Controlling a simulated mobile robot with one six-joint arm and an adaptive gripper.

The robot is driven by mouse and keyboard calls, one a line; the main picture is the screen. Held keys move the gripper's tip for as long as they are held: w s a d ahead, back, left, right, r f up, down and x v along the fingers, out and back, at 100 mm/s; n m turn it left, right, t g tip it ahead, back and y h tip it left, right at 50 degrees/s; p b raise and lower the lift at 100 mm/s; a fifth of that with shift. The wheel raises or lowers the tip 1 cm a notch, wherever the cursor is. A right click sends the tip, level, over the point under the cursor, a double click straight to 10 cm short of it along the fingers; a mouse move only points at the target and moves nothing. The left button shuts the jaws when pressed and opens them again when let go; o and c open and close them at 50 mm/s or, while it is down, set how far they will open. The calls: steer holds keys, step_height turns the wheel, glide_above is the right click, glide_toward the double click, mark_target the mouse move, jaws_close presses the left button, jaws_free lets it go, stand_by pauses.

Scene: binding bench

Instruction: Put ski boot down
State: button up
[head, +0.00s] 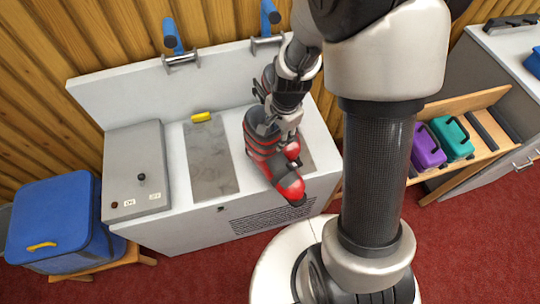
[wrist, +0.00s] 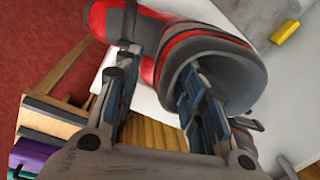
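The ski boot (head: 263,138) is red and dark grey, over the right part of the white bench (head: 245,216). Its toe points to the lower right, above the front edge. I cannot tell if its sole touches the bench top. My gripper (head: 284,122) is at the boot's upper part, its fingers shut on it. In the wrist view the fingers of my gripper (wrist: 160,72) lie against the boot (wrist: 215,48), one on either side of part of its shell. The fingertips are partly hidden. A dark grey plate (head: 305,153) in the bench top is mostly covered by the boot.
Left of the boot are a bare grey plate (head: 210,165), a yellow block (head: 201,117) and a grey control box (head: 135,170). Blue-handled clamps (head: 181,58) stand behind. A blue bin (head: 55,215) is far left. A wooden rack (head: 490,158) holds purple and teal cases at right.

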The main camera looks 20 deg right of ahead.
steer(key=b, duration=0.2)
glide_above(274, 153)
step_height(274, 153, down, 5)
steer(key=shift+f, duration=0.1)
steer(key=shift+c, duration=0.2)
jaws_close()
steer(key=shift+w, duration=0.1)
stand_by(0.7)
